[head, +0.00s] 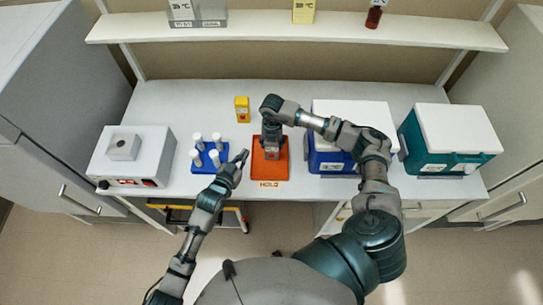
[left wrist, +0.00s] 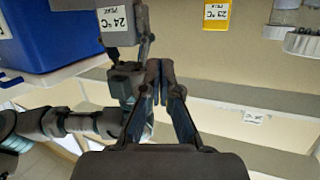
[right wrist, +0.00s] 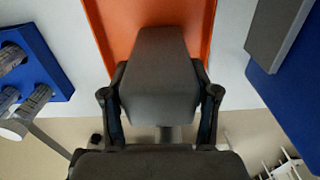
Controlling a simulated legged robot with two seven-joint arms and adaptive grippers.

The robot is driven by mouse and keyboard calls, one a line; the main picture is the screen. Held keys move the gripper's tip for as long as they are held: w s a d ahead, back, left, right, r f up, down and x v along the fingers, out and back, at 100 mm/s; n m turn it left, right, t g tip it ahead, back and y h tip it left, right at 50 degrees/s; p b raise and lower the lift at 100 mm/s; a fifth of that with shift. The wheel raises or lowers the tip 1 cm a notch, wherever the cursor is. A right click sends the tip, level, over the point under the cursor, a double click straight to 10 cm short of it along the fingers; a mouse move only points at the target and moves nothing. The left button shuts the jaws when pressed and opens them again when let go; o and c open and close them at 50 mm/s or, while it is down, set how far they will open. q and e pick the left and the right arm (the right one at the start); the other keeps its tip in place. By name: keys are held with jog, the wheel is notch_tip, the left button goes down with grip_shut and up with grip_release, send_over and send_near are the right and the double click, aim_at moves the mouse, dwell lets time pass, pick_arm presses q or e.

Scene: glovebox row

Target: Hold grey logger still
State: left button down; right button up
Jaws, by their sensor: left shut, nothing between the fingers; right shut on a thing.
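The grey logger (right wrist: 165,75) is between the fingers of my right gripper (right wrist: 160,108), which is shut on it. In the head view the logger (head: 271,155) is over the orange tray (head: 257,173), which carries a HOLD label. I cannot tell whether it touches the tray. The left wrist view shows its labelled face (left wrist: 117,22), reading 24 °C PEAK, upside down. My left gripper (head: 243,156) is shut and empty, to the left of the tray. Its closed fingertips (left wrist: 160,70) show in the left wrist view.
A blue rack (head: 207,159) with several white-capped tubes stands left of the tray. A yellow logger (head: 242,108) stands behind. A white box device (head: 131,155) is at the left; blue (head: 330,160) and teal (head: 450,160) coolers are at the right. A shelf (head: 350,34) runs above.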

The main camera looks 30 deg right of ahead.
aim_at(272, 156)
pick_arm(q)
jog(key=s+d+f+g, duration=0.1)
jog(key=s+f, duration=0.2)
jog(key=s+d+f+g+y, duration=0.1)
jog(key=s+f, duration=0.1)
jog(key=s, duration=0.2)
jog(key=s+d+f+g+y, duration=0.1)
jog(key=s+f+g, duration=0.1)
jog(key=s+f, duration=0.1)
jog(key=shift+s+d+f+m, duration=0.15)
jog(key=shift+d+f+m, duration=0.2)
jog(key=shift+m, duration=0.05)
jog(key=shift+s+f, duration=0.3)
jog(key=shift+f, duration=0.05)
jog(key=shift+w, duration=0.1)
jog(key=shift+w+d, duration=0.8)
jog(key=shift+w, duration=0.4)
jog(key=shift+w+d, duration=0.8)
jog(key=shift+w, duration=0.4)
jog(key=shift+w+d, duration=0.8)
jog(key=shift+w, duration=0.4)
jog(key=shift+w, duration=0.1)
jog(key=shift+w+d+r, duration=0.1)
jog(key=shift+w+d, duration=0.05)
jog(key=shift+w, duration=0.1)
